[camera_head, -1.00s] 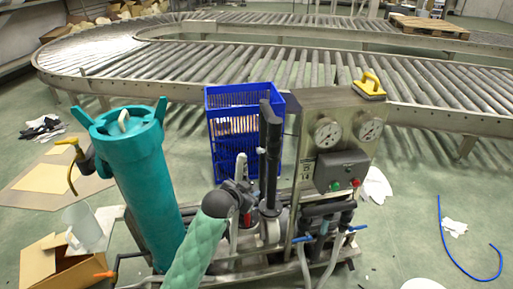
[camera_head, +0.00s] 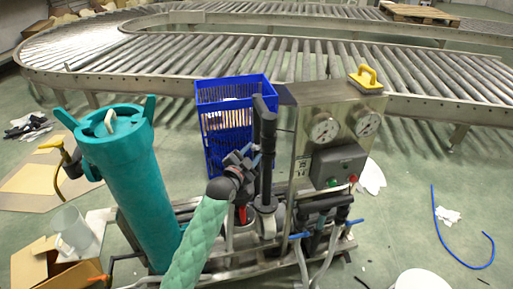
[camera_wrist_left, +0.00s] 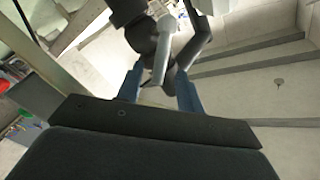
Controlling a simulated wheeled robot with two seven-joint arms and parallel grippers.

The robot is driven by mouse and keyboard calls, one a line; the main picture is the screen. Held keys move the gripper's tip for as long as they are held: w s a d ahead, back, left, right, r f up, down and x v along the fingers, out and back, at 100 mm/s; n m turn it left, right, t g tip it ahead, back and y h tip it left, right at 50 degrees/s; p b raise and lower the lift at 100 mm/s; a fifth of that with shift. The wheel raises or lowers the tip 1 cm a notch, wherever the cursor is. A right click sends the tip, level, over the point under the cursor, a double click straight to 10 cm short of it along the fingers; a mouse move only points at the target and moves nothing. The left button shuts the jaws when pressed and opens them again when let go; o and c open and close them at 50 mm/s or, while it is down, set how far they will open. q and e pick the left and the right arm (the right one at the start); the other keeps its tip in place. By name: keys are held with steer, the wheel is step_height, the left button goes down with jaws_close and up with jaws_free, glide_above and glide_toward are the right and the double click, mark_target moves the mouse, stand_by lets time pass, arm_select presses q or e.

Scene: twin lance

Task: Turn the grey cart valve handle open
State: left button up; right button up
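My left gripper (camera_head: 250,157) reaches in over the cart at the end of a green-sleeved arm, close to the dark upright pipe (camera_head: 266,150). In the left wrist view, its two blue fingers (camera_wrist_left: 159,88) stand apart. A grey lever (camera_wrist_left: 164,52), apparently the valve handle, extends down toward the space between them, with gaps visible on both sides. A dark valve body or pipe (camera_wrist_left: 145,35) is behind it. In the head view the gripper and pipe hide the handle, so I cannot tell its angle there. My right gripper is not in view.
A teal cylinder (camera_head: 130,190) stands left on the cart. A blue crate (camera_head: 222,92) is behind the pipe, before the roller conveyor (camera_head: 200,55). Open floor lies right, with a blue hose (camera_head: 440,232).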

mark_target(256, 148)
arm_select(q)
steer(key=shift+x, duration=1.9)
steer(key=shift+c, duration=0.3)
jaws_close()
